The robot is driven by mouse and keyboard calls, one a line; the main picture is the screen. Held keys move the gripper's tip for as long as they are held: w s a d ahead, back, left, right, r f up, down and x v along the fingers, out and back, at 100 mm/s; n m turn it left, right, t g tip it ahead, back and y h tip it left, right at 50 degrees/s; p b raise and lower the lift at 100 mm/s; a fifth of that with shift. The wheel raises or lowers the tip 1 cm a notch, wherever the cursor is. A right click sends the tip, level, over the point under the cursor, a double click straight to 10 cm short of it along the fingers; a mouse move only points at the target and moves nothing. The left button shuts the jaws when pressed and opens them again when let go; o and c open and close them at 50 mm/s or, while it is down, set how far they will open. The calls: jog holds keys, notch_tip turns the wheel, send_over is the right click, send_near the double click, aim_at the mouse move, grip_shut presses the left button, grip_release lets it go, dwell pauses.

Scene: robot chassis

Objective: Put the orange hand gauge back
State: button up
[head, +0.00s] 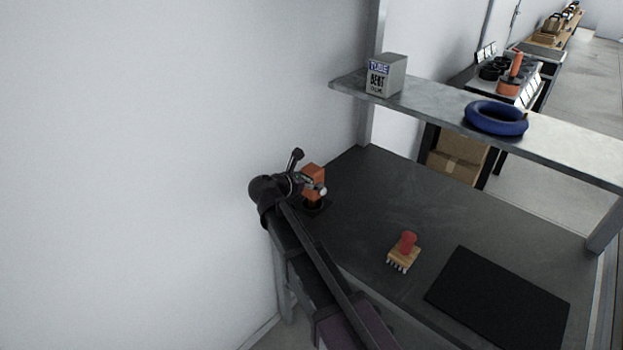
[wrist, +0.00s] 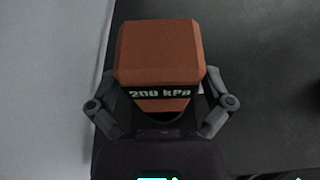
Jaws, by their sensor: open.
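The orange hand gauge (head: 313,173) stands upright at the left end of the dark workbench, close to the wall. A dark square base shows under it; I cannot tell whether it is part of the gauge. In the wrist view the gauge (wrist: 160,55) fills the middle, with a dark band reading "200 kPa". My gripper (wrist: 160,84) is open, with one finger on each side of the gauge. Gaps seem to show at the sides, but contact is hard to judge. In the head view my gripper (head: 309,184) is at the gauge and partly hides it.
A wooden brush with a red handle (head: 404,252) lies mid-bench. A black mat (head: 498,302) lies to its right. A metal shelf (head: 440,104) above the bench carries a grey tube box (head: 386,75) and a blue ring (head: 496,117). The wall is close on the left.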

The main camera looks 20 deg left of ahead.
jog(key=p+v, duration=0.3)
jog(key=v, duration=0.8)
jog(key=shift+p, duration=0.4)
jog(key=shift+s, duration=0.15)
